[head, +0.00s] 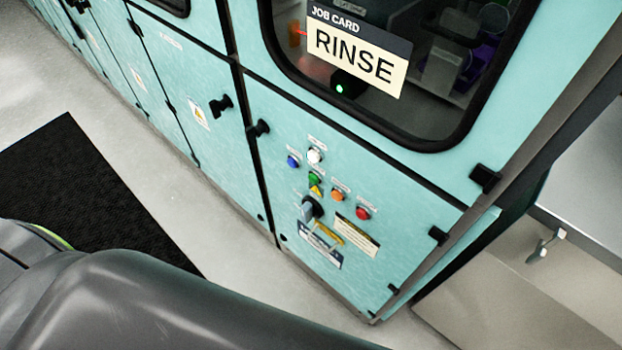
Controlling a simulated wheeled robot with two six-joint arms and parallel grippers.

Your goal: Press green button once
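The green button (314,180) is on the lower front panel of the teal cabinet (390,210), in a cluster of round buttons. It sits below a white button (315,156), with a blue button (293,161) to its upper left. An orange button (338,194) and a red button (362,213) lie to its lower right. A small yellow warning triangle is just under it. Neither gripper shows in the head view, and nothing covers the green button.
A dark rotary handle (311,208) and a yellow bar (328,232) are below the buttons. A job card reading RINSE (356,55) is on the window above. Black latches stick out from the doors. A black mat (85,185) lies on the open grey floor.

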